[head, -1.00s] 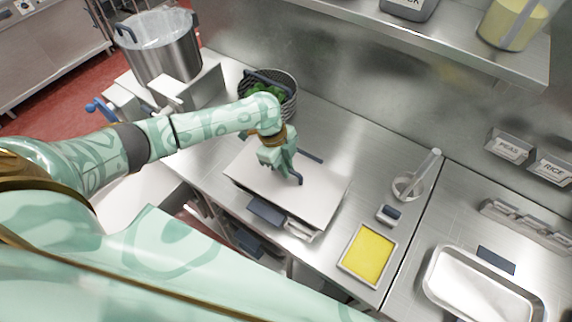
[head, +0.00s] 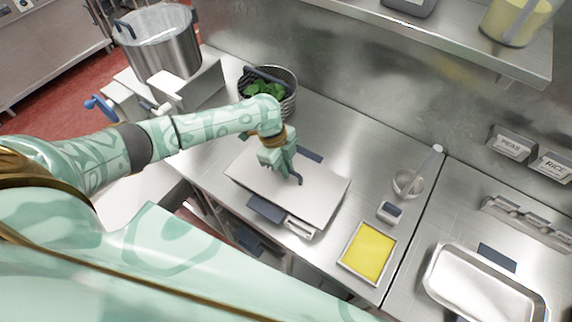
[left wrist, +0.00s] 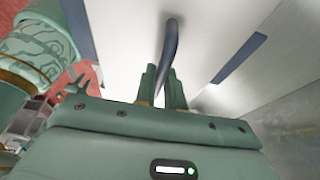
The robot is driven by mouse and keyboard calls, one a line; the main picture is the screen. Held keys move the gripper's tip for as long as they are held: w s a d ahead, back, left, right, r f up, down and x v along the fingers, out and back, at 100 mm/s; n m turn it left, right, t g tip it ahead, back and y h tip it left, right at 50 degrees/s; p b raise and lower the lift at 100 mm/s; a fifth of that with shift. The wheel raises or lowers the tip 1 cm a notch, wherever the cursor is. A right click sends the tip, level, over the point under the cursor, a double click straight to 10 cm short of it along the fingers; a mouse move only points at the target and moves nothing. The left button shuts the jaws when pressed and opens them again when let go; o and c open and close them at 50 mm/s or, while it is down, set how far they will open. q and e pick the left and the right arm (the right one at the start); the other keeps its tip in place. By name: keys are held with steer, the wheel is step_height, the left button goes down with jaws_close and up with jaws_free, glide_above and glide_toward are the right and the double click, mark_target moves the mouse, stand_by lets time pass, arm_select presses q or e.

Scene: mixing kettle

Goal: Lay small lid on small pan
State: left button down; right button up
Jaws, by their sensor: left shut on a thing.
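The lid (head: 322,188) is a flat, pale grey rectangular plate with a dark curved handle (head: 297,178). My left gripper (head: 290,171) is shut on that handle from above. In the left wrist view the handle (left wrist: 170,45) stands between the fingers (left wrist: 163,88), and the lid's underlying plate (left wrist: 125,30) fills the upper middle. The lid lies or hovers low over the counter; I cannot tell which. It hides what is beneath it, so I cannot make out the small pan there. Dark blue tabs (head: 265,209) show beside its edges. My right gripper is not in view.
A basket of greens (head: 270,90) stands behind my left forearm. A large pot (head: 160,45) is at upper left. A yellow-filled tray (head: 368,252), a steel cup with a utensil (head: 408,184) and an empty steel tray (head: 480,285) are to the right. A shelf overhangs the back.

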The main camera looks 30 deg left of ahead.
arm_select(q)
steer(key=shift+f, duration=0.4)
steer(key=shift+f, duration=0.15)
stand_by(0.4)
steer(key=c, duration=0.9)
jaws_free()
steer(key=p+v, duration=0.6)
steer(key=v, duration=0.1)
steer(key=shift+p, duration=0.35)
steer(key=shift+d, duration=0.1)
